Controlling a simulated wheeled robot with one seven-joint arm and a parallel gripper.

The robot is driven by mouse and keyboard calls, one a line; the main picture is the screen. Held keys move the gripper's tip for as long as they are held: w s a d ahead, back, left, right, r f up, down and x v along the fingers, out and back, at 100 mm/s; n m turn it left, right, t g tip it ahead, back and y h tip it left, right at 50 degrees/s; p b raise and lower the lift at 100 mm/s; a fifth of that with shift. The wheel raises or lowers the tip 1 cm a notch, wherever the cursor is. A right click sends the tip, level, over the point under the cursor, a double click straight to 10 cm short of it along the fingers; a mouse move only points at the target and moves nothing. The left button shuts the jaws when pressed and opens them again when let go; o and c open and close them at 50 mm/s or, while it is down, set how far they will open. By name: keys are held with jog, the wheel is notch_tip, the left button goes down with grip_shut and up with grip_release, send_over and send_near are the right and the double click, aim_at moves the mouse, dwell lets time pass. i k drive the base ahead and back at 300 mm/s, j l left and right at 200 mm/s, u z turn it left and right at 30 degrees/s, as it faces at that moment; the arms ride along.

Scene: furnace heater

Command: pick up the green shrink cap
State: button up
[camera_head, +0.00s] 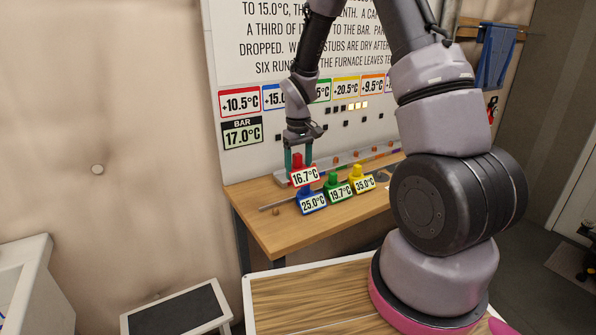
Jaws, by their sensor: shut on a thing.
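The green shrink cap (332,180), with a tag reading 19.7°C, stands on the wooden bench between the blue and yellow caps. My gripper (299,163) points down to the left of it, with its teal fingers shut on a red cap (297,160) tagged 16.7°C. The red cap shows just above and behind the blue cap's tag. Whether its base touches the bench is hidden. My gripper is apart from the green cap.
The blue cap (313,205), tagged 25.0°C, stands close left of the green one. The yellow cap (357,176), tagged 35.0°C, is close right. A grey rail (375,153) runs behind them. The bench's left part (252,194) is mostly clear.

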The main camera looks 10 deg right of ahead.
aim_at(333, 189)
jog(key=i+l, duration=0.1)
jog(key=l, duration=0.35)
jog(key=i+l, duration=0.1)
jog(key=l, duration=0.35)
jog(key=i+l, duration=0.1)
jog(key=l, duration=0.35)
jog(key=i+l, duration=0.1)
jog(key=l, duration=0.4)
jog(key=i+l, duration=0.1)
jog(key=l, duration=0.35)
